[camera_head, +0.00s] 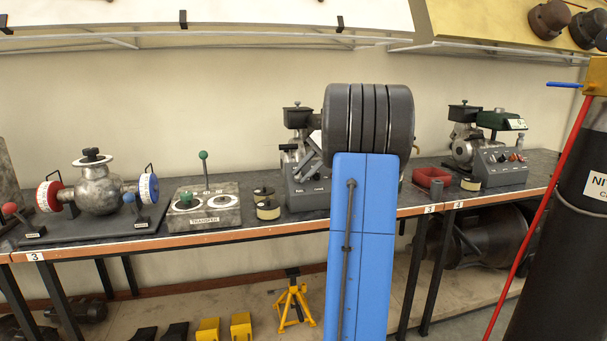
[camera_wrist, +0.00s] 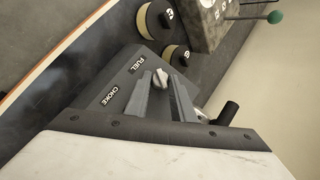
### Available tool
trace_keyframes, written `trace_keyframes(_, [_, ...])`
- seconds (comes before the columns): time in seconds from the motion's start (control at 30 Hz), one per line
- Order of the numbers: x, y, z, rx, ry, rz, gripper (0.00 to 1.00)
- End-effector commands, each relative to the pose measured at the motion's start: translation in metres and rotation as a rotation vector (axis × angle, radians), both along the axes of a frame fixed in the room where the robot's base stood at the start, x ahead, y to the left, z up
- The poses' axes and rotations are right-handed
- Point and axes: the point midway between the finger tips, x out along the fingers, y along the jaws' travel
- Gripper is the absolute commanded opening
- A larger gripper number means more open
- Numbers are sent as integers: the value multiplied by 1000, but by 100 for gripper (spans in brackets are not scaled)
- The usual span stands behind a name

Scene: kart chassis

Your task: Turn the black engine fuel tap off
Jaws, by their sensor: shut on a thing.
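The black engine (camera_head: 298,118) stands on the bench in the head view, partly hidden behind my arm. Its grey control panel (camera_head: 305,198) faces the front of the bench. In the wrist view the panel (camera_wrist: 124,80) carries the labels FUEL and CHOKE. The fuel tap (camera_wrist: 159,84), a pale metal lever, sits beside the FUEL label. My gripper (camera_wrist: 156,82) is at the tap, with its two grey fingers on either side of the lever, shut on it. The exact contact faces and the tap's base are partly hidden by the fingers.
Two round tins (camera_head: 267,207) stand left of the panel, with the TRANSFER box (camera_head: 205,207) beyond them. A second engine with a green tank (camera_head: 494,120) and a red tray (camera_head: 432,178) are to the right. A dark cylinder (camera_head: 570,220) stands at far right.

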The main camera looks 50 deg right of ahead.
Motion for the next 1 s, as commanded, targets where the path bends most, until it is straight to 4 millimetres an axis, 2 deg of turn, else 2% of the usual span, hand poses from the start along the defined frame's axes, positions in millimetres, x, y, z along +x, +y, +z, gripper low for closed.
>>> trace_keyframes(1.0, [1,1,0,-40,28,53,0])
